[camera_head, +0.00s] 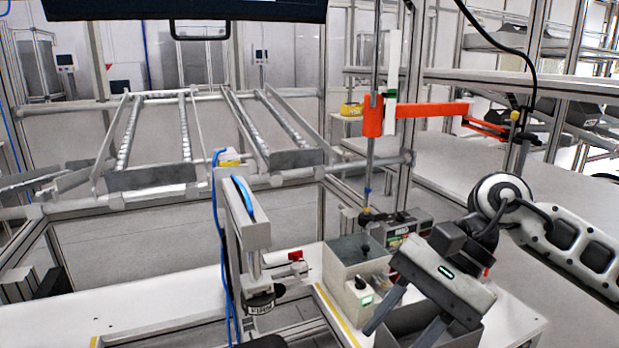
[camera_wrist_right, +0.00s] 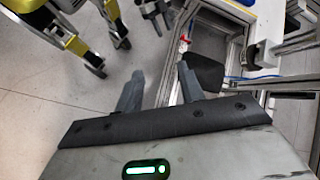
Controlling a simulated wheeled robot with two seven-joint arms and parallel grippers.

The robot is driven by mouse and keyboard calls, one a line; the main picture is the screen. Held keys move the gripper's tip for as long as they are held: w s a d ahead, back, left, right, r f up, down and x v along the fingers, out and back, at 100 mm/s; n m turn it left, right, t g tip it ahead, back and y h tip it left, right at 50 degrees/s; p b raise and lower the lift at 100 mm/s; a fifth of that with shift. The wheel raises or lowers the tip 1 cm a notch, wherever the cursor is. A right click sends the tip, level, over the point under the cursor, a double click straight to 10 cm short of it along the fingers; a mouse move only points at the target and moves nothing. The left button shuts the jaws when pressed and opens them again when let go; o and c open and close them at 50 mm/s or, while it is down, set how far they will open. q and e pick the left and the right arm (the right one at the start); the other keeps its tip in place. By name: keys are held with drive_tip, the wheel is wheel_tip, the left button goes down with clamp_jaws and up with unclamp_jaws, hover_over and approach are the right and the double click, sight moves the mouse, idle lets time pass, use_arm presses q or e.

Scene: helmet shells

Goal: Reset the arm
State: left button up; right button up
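My right arm (camera_head: 575,245) comes in from the right in the head view. Its gripper (camera_head: 402,332) points down and left over a grey bin on the bench, with its two fingers apart and nothing seen between them. In the right wrist view the gripper (camera_wrist_right: 158,88) also shows spread fingers with an empty gap. My left arm does not show in the head view. A dark forked shape (camera_wrist_right: 155,14) at the top of the right wrist view may be my left gripper, but it is too small and cut off to tell its state.
A grey bin (camera_head: 407,338) and a control box (camera_head: 357,262) stand close to my right gripper. A press-like post (camera_head: 246,215) with blue tubing rises from the white bench (camera_head: 165,305). Sloped roller racks (camera_head: 150,178) stand behind. An orange arm (camera_head: 430,109) hangs above.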

drive_tip(key=s+a+r+m+g+y, duration=0.1)
drive_tip(key=s+a+r+m+y, duration=0.15)
drive_tip(key=a+m+y, duration=0.7)
drive_tip(key=w+d+f+n+t+h, duration=0.35)
drive_tip(key=f+n+t, duration=0.6)
drive_tip(key=n, duration=0.75)
drive_tip(key=w+d+f+n+t+h, duration=0.35)
drive_tip(key=f+n+t, duration=0.25)
drive_tip(key=n+t, duration=0.85)
drive_tip(key=s+d+f+m+g+h, duration=0.3)
drive_tip(key=s+d+f+m+g, duration=0.1)
drive_tip(key=f, duration=0.6)
drive_tip(key=s+d+f+m+g+h, duration=0.3)
drive_tip(key=s+f+m+g+h, duration=0.1)
drive_tip(key=s+f+m, duration=0.4)
wheel_tip(320, 180, down, 3)
drive_tip(key=shift+s+d+r+g, duration=0.1)
drive_tip(key=shift+s+d+g, duration=0.3)
drive_tip(key=shift+s+g, duration=0.6)
drive_tip(key=shift+a+h, duration=0.1)
drive_tip(key=shift+h, duration=0.15)
